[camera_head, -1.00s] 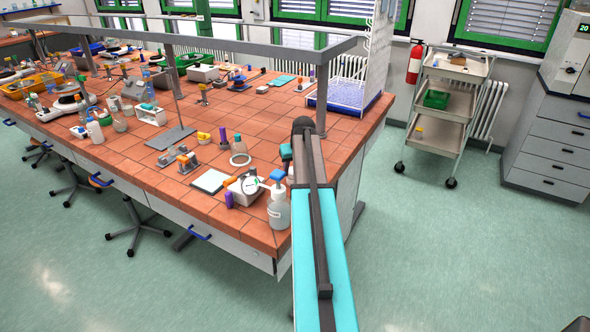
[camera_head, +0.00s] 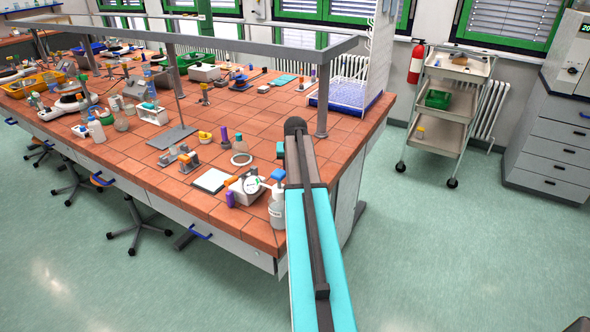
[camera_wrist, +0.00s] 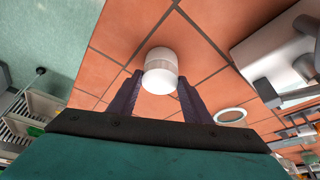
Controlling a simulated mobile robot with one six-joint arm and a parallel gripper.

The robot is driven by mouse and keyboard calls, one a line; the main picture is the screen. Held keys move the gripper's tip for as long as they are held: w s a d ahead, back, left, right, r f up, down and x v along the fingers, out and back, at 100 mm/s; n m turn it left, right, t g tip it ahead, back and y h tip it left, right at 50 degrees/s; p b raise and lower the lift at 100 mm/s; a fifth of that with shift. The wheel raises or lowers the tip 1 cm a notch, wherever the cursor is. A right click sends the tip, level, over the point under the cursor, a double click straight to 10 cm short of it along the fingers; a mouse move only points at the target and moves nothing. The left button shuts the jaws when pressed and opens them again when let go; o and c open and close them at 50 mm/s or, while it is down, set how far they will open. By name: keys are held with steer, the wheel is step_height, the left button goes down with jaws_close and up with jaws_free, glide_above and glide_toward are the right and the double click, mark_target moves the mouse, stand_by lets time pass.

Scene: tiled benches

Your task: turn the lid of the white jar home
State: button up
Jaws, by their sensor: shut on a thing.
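The white jar (camera_wrist: 161,54) stands on the orange tiled bench in the wrist view. Its paler white lid (camera_wrist: 160,80) faces the camera and looks seated on the body; how tightly cannot be seen. My gripper (camera_wrist: 160,82) has its two dark fingers on either side of the lid, shut on it. In the head view my arm covers the gripper and the jar.
A wash bottle (camera_head: 277,208) stands at the bench's front corner, left of my arm. A metal shelf post (camera_head: 322,95) rises beyond my arm.

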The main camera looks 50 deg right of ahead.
steer(key=shift+w+a+f+m+g+h, duration=0.1)
steer(key=shift+m+g+h, duration=0.1)
steer(key=shift+m, duration=0.45)
steer(key=shift+s+a+f+m+g+h, duration=0.1)
steer(key=shift+m+g, duration=0.1)
steer(key=shift+m, duration=0.5)
steer(key=shift+w+a+f+m+g+h, duration=0.1)
steer(key=shift+m+g, duration=0.1)
steer(key=shift+m, duration=0.45)
steer(key=shift+r, duration=0.1)
steer(key=shift+m, duration=0.3)
steer(key=shift+w+m+g+b, duration=0.2)
steer(key=shift+m+g, duration=0.25)
steer(key=shift+m, duration=0.55)
steer(key=shift+w+m+g+b, duration=0.1)
steer(key=shift+m+g+b, duration=0.25)
steer(key=shift+m, duration=0.65)
steer(key=o, duration=1.7)
steer(key=shift+d+r, duration=0.1)
steer(key=shift+r, duration=0.1)
steer(key=shift+r+p, duration=1.5)
steer(key=shift+r, duration=1.95)
